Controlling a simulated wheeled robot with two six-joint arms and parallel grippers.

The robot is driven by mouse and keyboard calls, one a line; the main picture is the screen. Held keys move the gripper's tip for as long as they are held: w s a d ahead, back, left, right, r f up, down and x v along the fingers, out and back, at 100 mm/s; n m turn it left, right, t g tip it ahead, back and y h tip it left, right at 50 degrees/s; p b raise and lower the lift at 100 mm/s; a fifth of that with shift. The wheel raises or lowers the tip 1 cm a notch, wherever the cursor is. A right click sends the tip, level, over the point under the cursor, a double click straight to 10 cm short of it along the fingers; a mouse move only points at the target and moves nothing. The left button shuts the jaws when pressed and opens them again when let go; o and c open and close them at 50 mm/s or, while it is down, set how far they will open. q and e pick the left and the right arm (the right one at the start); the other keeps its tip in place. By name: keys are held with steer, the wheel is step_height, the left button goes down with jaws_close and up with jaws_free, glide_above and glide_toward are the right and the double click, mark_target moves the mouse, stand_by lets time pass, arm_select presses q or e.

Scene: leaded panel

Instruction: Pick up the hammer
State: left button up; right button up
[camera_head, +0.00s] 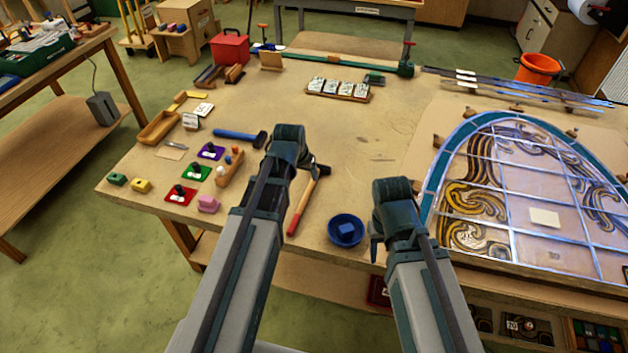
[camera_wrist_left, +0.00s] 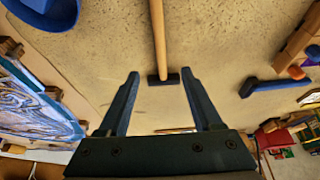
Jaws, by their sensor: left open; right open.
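A hammer with a wooden handle, red grip and dark head lies on the table (camera_head: 140,190) in the head view, its handle (camera_head: 304,203) just right of my left arm. In the left wrist view the hammer's handle (camera_wrist_left: 157,35) runs down from the top edge to its dark head (camera_wrist_left: 163,79). My left gripper (camera_wrist_left: 160,74) is open and points at the table; the head appears between its fingertips, not gripped. Its height above the hammer is unclear. In the head view its fingers are hidden behind the wrist. My right gripper (camera_head: 375,248) is open, partly hidden, beside a blue bowl.
The blue bowl (camera_head: 346,230) stands right of the hammer. A blue-handled tool (camera_head: 236,135) with a dark head and a wooden block with pegs (camera_head: 230,168) lie to the left. The leaded panel (camera_head: 510,190) fills the right side. The table's middle is mostly clear.

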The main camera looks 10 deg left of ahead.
arm_select(q)
steer(key=b, duration=0.5)
glide_above(310, 187)
steer(key=s, duration=0.3)
steer(key=f, duration=0.6)
steer(key=shift+w+f, duration=0.1)
steer(key=shift+w, duration=0.1)
steer(key=b+x, duration=0.5)
steer(key=shift+w+a+f, duration=0.1)
steer(key=shift+a, duration=0.05)
jaws_close()
